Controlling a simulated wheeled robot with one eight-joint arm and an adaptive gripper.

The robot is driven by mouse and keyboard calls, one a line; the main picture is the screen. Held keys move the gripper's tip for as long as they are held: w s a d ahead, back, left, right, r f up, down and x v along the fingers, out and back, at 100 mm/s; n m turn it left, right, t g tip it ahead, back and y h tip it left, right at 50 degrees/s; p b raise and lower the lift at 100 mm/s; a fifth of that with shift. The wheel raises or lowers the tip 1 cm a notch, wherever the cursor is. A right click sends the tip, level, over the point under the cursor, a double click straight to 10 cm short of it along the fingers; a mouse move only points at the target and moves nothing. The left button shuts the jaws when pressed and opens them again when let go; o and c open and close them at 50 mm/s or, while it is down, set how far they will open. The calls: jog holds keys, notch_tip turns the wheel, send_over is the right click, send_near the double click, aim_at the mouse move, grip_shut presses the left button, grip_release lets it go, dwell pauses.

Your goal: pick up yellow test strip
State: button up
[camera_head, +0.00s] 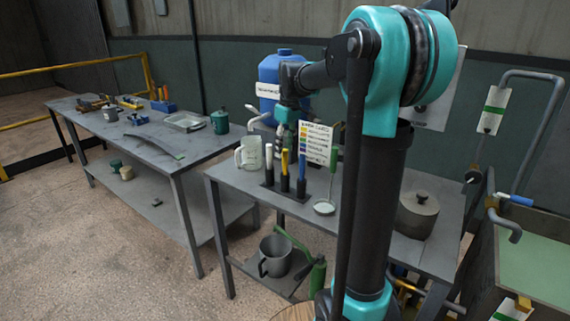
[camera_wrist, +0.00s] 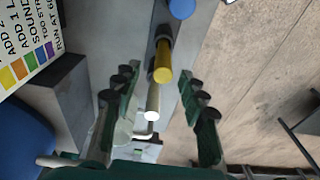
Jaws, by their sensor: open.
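The yellow test strip (camera_head: 284,161) looks like a round stick with a yellow top. It stands upright in a dark holder (camera_head: 268,193) on the near table, between a white-topped stick (camera_head: 269,155) and a blue-topped one (camera_head: 302,165). In the wrist view I look down on its yellow end (camera_wrist: 162,66), with the white end (camera_wrist: 152,100) below and the blue end (camera_wrist: 181,8) above in the picture. My gripper (camera_wrist: 160,84) is open and empty, its fingers on either side in the picture. In the head view it hangs over the holder, partly hidden by my arm.
A white colour-list sign (camera_head: 316,143) stands close behind the sticks. A blue jug (camera_head: 280,75) and a pale mug (camera_head: 249,153) are near. A ladle (camera_head: 325,206) lies to the right, and a lidded pot (camera_head: 416,214) stands farther right.

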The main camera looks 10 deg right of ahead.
aim_at(283, 166)
jog(key=shift+s+a+f, duration=0.1)
jog(key=shift+f, duration=2.7)
jog(key=c, duration=1)
